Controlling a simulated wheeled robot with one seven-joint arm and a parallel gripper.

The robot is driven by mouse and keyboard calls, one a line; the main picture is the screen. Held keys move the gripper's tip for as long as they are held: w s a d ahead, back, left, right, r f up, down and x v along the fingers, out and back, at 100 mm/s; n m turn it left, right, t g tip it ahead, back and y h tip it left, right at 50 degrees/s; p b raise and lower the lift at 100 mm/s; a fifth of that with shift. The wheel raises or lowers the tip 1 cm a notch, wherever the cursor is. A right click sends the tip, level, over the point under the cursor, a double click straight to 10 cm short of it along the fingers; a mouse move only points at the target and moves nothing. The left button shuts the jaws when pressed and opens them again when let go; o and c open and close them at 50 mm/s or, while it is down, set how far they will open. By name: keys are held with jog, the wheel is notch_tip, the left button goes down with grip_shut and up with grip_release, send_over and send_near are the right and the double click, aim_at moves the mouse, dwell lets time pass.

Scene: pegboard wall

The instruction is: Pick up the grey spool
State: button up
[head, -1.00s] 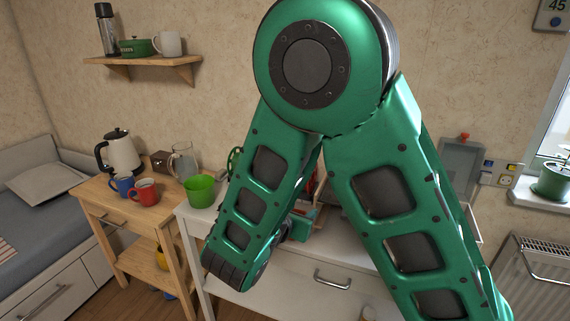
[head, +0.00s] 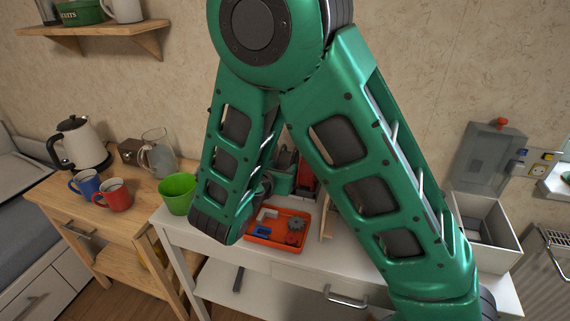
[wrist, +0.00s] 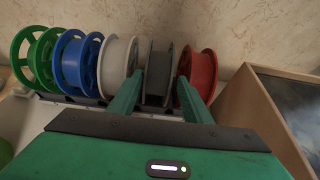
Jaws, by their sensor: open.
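The grey spool (wrist: 157,72) stands upright in a row of spools in the wrist view, between a white spool (wrist: 118,62) on its left and a red spool (wrist: 199,72) on its right. My gripper (wrist: 160,77) is open, its two green fingers pointing at the row. In the picture the grey spool shows between the fingertips. The left finger overlaps the white spool's edge and the right finger overlaps the red spool; I cannot tell whether they touch. In the head view my arm hides the grey spool.
A wooden-edged panel (wrist: 262,110) stands close on the right. In the head view an orange tray (head: 262,241), a green cup (head: 177,193) and a white box (head: 487,222) stand on the white table.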

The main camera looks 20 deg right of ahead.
aim_at(284, 165)
jog(key=shift+x, duration=1.5)
jog(key=x, duration=0.5)
jog(key=shift+w+a, duration=0.1)
jog(key=shift+r, duration=0.1)
jog(key=c, duration=1)
notch_tip(284, 165, up, 18)
jog(key=shift+a, duration=0.1)
